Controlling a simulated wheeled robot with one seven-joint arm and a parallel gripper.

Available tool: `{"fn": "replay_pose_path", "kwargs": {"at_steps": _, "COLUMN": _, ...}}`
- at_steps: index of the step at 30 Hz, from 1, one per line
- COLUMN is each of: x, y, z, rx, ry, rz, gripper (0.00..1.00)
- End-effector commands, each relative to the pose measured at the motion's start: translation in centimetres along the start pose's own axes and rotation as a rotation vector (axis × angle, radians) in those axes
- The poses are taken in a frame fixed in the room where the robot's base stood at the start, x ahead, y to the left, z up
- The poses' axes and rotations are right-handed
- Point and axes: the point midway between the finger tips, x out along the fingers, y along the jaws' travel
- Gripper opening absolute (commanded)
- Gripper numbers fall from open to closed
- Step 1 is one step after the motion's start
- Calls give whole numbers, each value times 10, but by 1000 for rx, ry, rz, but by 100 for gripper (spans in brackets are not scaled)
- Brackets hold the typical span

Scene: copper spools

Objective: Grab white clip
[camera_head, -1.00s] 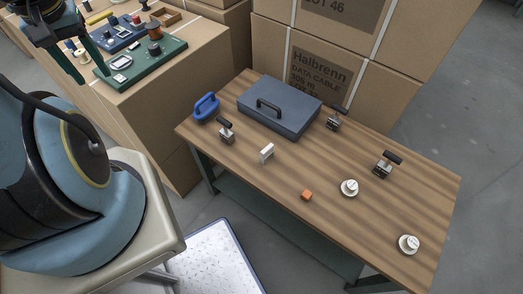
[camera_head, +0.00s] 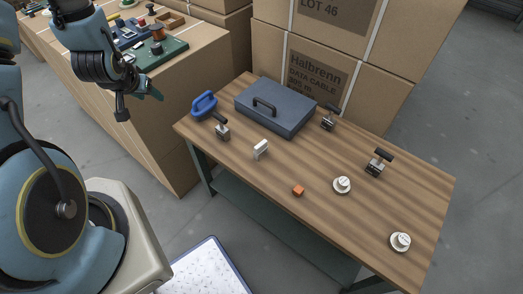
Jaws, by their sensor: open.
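A small white block-like piece (camera_head: 261,150), which looks like the white clip, stands on the wooden table (camera_head: 325,205), left of its middle and in front of the dark case. My gripper (camera_head: 150,88) is at the upper left, in the air in front of the cardboard box and left of the table, well apart from the white piece. Its green fingers are seen partly edge-on and nothing shows between them.
A blue-grey case (camera_head: 278,107), a blue handle-like piece (camera_head: 204,104) and several black-handled clamps (camera_head: 378,163) stand on the table. Cardboard boxes (camera_head: 355,40) rise behind.

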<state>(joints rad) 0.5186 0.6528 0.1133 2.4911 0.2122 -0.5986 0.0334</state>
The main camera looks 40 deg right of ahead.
Motion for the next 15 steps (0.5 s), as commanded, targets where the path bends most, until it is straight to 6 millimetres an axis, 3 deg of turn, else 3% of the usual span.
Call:
{"fn": "replay_pose_path", "kwargs": {"at_steps": 1, "x": 18, "y": 16, "z": 6, "rx": 42, "ry": 25, "rz": 26, "gripper": 55}}
{"fn": "replay_pose_path", "kwargs": {"at_steps": 6, "x": 57, "y": 66, "z": 16, "rx": 161, "ry": 145, "rz": 117, "gripper": 55}}
{"fn": "replay_pose_path", "kwargs": {"at_steps": 15, "x": 98, "y": 160, "z": 59, "rx": 331, "ry": 352, "rz": 325, "gripper": 55}}
